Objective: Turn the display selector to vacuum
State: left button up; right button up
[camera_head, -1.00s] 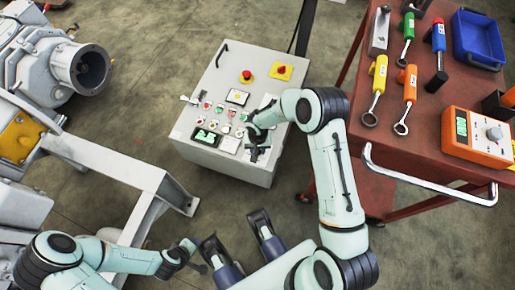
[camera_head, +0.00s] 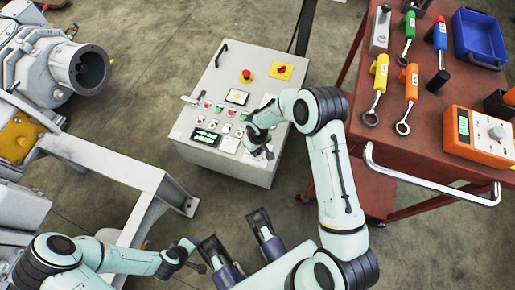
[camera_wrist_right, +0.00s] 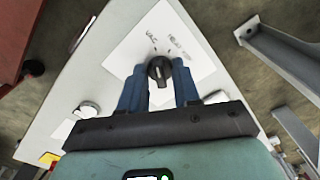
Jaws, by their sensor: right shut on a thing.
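The grey-white control box (camera_head: 225,75) stands on the floor in the middle of the head view. Its display selector is a black round knob (camera_wrist_right: 159,71) on a white plate with handwritten labels, one reading like "VAC". My right gripper (camera_wrist_right: 160,84) has its blue fingers on either side of the knob and is shut on it; it also shows over the box's right part in the head view (camera_head: 262,148), where it hides the knob. A lit green display (camera_head: 205,138) is at the box's lower left. My left gripper (camera_head: 192,256) hangs low, away from the box; its jaws are unclear.
A red emergency button (camera_head: 247,76) and several small buttons sit on the panel. A red tool cart (camera_head: 425,120) stands at the right with wrenches, a blue bin (camera_head: 478,38) and an orange meter (camera_head: 478,137). Grey machinery (camera_head: 45,70) and a metal frame (camera_head: 120,165) fill the left.

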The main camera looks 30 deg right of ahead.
jog(key=shift+n, duration=0.3)
jog(key=o, duration=1.1)
jog(key=shift+c, duration=0.2)
pick_arm(q)
jog(key=s+d+r+g+p, duration=0.1)
jog(key=s+d+r+p, duration=0.1)
jog(key=s+r+p, duration=0.1)
jog(key=shift+s+d+r+g+h, duration=0.15)
jog(key=shift+s+r+g+h, duration=0.2)
jog(key=shift+s, duration=0.45)
pick_arm(e)
notch_tip(320, 180, up, 13)
jog(key=shift+r, duration=0.2)
